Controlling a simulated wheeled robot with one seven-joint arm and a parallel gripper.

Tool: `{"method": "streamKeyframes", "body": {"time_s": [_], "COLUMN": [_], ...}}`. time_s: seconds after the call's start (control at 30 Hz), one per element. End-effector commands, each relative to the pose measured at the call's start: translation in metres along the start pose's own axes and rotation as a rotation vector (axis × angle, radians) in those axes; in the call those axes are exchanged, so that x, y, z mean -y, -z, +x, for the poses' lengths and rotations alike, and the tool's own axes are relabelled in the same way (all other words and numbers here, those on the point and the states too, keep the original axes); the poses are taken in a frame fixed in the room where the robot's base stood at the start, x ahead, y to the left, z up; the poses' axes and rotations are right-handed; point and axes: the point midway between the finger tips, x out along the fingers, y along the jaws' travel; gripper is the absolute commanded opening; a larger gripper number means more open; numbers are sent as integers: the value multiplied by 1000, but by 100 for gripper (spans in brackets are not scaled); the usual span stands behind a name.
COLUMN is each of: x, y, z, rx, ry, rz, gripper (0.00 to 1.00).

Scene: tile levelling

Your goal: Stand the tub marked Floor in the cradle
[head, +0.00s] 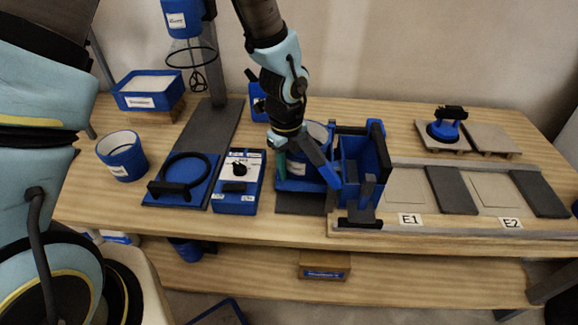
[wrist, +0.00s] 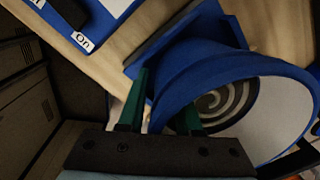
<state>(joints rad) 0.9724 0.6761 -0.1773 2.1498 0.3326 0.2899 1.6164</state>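A blue tub (head: 317,133) with a white label stands at the middle of the bench, partly hidden by my arm. Its label is too small to read. My gripper (head: 293,168) is down at this tub. In the wrist view the tub (wrist: 245,65) shows a pale inside with a grey spiral. The green fingers (wrist: 162,112) sit on either side of its wall, one outside and one over the opening; whether they press on it is unclear. Another labelled blue tub (head: 122,157) stands at the left. A blue base lies under the middle tub; I cannot tell whether it is the cradle.
A blue box-like holder (head: 358,165) stands close right of the middle tub. A switch box (head: 239,180) and a blue plate with a black ring (head: 183,178) lie left. A mixer stand (head: 214,80) rises behind. Framed panels marked E1 (head: 410,219) and E2 fill the right.

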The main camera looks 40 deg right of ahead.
Motion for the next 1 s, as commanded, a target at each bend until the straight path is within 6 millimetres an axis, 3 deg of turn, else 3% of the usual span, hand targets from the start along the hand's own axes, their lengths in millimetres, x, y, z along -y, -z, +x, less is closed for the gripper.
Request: {"method": "streamKeyframes", "body": {"time_s": [0.27, 0.7, 1.0], "x": [1, 1, 0], "y": [0, -1, 0], "z": [-8, -93, -122], "rx": [0, 1, 0], "ry": [2, 4, 1], "rz": [-1, -2, -1], "gripper": [33, 33, 33]}}
